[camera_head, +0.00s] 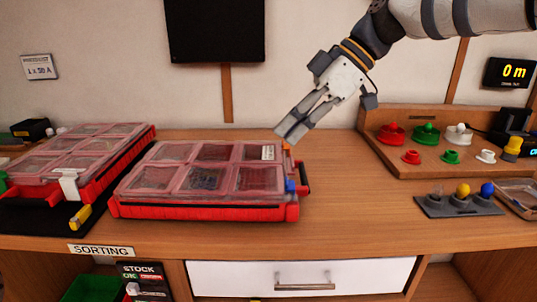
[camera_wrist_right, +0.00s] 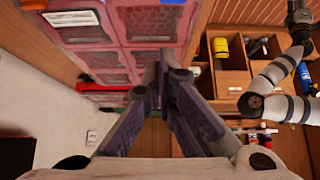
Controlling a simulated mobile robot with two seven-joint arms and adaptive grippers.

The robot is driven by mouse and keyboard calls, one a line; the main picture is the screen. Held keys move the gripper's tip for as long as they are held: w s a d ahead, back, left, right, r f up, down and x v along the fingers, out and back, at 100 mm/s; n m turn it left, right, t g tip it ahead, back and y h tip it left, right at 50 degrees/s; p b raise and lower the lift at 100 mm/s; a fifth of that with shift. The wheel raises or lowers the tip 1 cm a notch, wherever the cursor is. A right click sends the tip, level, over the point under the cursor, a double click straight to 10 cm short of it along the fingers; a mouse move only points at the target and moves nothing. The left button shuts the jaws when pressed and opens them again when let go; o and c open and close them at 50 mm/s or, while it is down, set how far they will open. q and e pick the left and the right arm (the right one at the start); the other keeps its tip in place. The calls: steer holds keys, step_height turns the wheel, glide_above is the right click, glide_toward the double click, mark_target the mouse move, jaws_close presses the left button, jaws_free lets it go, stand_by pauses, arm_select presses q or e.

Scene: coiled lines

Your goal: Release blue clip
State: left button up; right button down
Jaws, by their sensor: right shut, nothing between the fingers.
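The blue clip (camera_head: 290,186) sits on the right side of the middle red case (camera_head: 215,212), near its front corner. It looks small, and I cannot tell whether it is latched. An orange clip (camera_head: 286,148) is on the same side, farther back. The case's clear pink lid lies closed. My right gripper (camera_head: 281,133) is shut and empty, above the case's back right corner, close to the orange clip and apart from the blue one. In the right wrist view its fingers (camera_wrist_right: 164,62) meet beside the case lid (camera_wrist_right: 125,18). My left gripper is not seen.
Another red case (camera_head: 95,150) stands at the left, with a yellow-ended clip in front. At the right are a wooden tray (camera_head: 400,172) with coloured knobs and a grey stand (camera_head: 455,208) with coloured balls. The bench (camera_head: 350,215) between is clear.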

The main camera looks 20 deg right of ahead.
mark_target(263, 185)
steer(key=x, duration=0.6)
steer(key=s+x, duration=0.1)
steer(key=x, duration=0.2)
steer(key=shift+a+f, duration=0.2)
steer(key=shift+d, duration=0.3)
steer(key=shift+s+d+r+p, duration=0.1)
steer(key=shift+s+d+p, duration=0.1)
steer(key=shift+d, duration=0.35)
steer(key=shift+s+d+r+p, duration=0.1)
steer(key=shift+s+d+p, duration=0.1)
steer(key=shift+d, duration=0.4)
steer(key=shift+s+d+f, duration=0.1)
steer(key=shift+d+f, duration=0.1)
steer(key=shift+d, duration=0.15)
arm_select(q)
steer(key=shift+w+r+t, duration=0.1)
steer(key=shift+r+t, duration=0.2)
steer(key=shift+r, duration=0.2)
arm_select(e)
steer(key=shift+f, duration=0.1)
